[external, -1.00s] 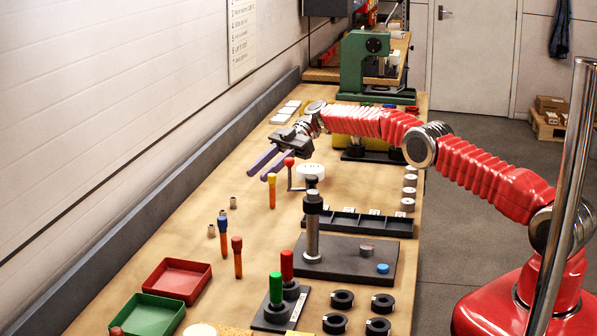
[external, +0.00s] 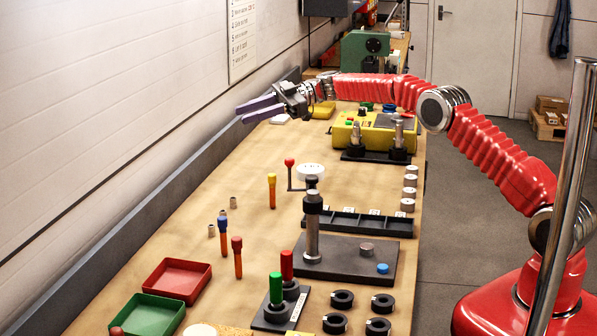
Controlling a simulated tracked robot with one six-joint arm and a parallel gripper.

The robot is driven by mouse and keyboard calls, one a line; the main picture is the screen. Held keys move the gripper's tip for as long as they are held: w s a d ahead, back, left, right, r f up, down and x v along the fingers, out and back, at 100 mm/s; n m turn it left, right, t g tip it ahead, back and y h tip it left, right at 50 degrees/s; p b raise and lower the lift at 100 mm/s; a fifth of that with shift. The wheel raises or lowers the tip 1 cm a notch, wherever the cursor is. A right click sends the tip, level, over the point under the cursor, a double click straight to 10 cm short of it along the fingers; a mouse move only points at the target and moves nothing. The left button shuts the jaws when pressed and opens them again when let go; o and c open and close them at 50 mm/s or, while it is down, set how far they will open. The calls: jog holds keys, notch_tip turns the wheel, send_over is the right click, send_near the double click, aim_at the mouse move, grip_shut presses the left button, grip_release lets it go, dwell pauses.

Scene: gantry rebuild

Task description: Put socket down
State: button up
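My gripper (external: 240,114) is at the upper left of the external view, raised over the far left part of the bench near the wall. Its two purple fingers point left, with a gap between them. I see nothing held in the gap. Small grey metal cylinders that look like sockets stand on the bench well nearer the camera: one (external: 233,202) by itself and one (external: 211,230) left of a blue-topped orange handle (external: 223,231). My gripper is far from them.
Nearby stand a yellow-topped handle (external: 272,190), a red-knobbed crank (external: 290,172) and a dark post on a plate (external: 312,225). A yellow box (external: 365,136) is under my arm. Red (external: 178,278) and green (external: 148,312) trays are in front. The left-middle bench is largely clear.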

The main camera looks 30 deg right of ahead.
jog(key=w+d+r+m+t+h, duration=0.15)
jog(key=d+r+m+t, duration=0.35)
jog(key=r, duration=0.6)
jog(key=w+d+r+m+t+h, duration=0.1)
jog(key=w+d+r+m+t, duration=0.1)
jog(key=d+r+t, duration=0.7)
jog(key=s+d+r+m+t+h, duration=0.1)
jog(key=s+d+r+m+h, duration=0.4)
jog(key=s+d+m+h, duration=0.45)
jog(key=s+d+f+m+g+h, duration=0.1)
jog(key=s+d+f+g+h, duration=0.1)
jog(key=s+d+f, duration=0.3)
jog(key=s+d+f+m+g+h, duration=0.1)
jog(key=s+d+f+h, duration=0.15)
jog(key=s, duration=0.55)
jog(key=s+d+f+m+g+h, duration=0.1)
jog(key=s+d+f+g, duration=0.1)
jog(key=s+d+f, duration=0.3)
jog(key=s+a+f+g, duration=0.1)
jog(key=s+f+g, duration=0.1)
jog(key=s+f, duration=0.3)
jog(key=s+f+g+y, duration=0.1)
jog(key=s+f, duration=0.4)
jog(key=s, duration=0.8)
jog(key=s+a+f+g+y, duration=0.1)
jog(key=s+f+g, duration=0.2)
jog(key=s+f, duration=0.3)
jog(key=s, duration=0.3)
jog(key=shift+a, duration=0.35)
